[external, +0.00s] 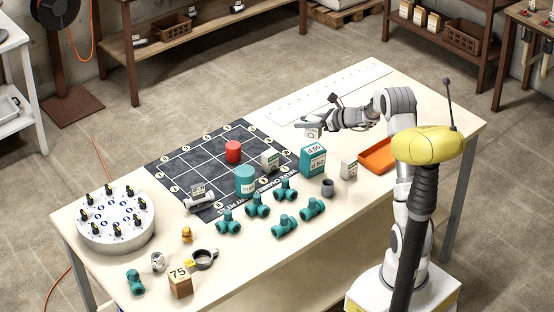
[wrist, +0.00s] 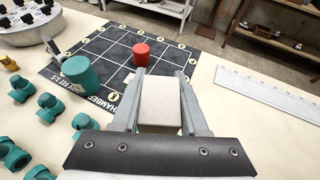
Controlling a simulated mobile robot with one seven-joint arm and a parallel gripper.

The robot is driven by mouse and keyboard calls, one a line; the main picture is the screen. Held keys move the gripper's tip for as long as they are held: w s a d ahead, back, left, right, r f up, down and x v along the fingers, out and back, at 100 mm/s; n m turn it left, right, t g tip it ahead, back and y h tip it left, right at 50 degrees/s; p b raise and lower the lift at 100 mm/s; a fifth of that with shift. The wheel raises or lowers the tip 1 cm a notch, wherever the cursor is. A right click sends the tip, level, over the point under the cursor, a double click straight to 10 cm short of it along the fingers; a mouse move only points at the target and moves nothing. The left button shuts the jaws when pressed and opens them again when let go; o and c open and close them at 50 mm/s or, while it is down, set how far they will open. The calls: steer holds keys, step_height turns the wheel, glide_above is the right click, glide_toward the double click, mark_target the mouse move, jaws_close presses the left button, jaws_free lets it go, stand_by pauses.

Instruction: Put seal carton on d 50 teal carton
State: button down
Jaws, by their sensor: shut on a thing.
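My gripper (external: 308,126) is shut on a small pale carton, taken to be the seal carton (external: 312,134), and holds it in the air. In the wrist view the gripper (wrist: 160,88) has one finger on each side of the carton (wrist: 160,112), whose plain whitish face shows. The d 50 teal carton (external: 313,161), teal with a white label and a pale top, stands upright on the table. It is below the held carton in the external picture, with a visible gap between them. The wrist view does not show the teal carton.
A small white carton (external: 349,169) and a grey cup-like part (external: 328,187) stand close to the teal carton. An orange tray (external: 378,156) is to the right.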

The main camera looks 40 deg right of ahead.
mark_target(305, 133)
steer(key=shift+f+b, duration=0.35)
steer(key=shift+f, duration=1.6)
steer(key=shift+f, duration=0.1)
steer(key=shift+f+b, duration=0.4)
steer(key=shift+b, duration=0.1)
steer(key=shift+c, duration=2.2)
jaws_free()
steer(key=shift+r, duration=0.15)
steer(key=shift+s+r+p, duration=0.1)
steer(key=shift+r+p, duration=0.55)
steer(key=shift+p, duration=0.15)
steer(key=v, duration=1.1)
steer(key=shift+s+d, duration=0.25)
steer(key=shift+s, duration=0.1)
steer(key=shift+f, duration=0.1)
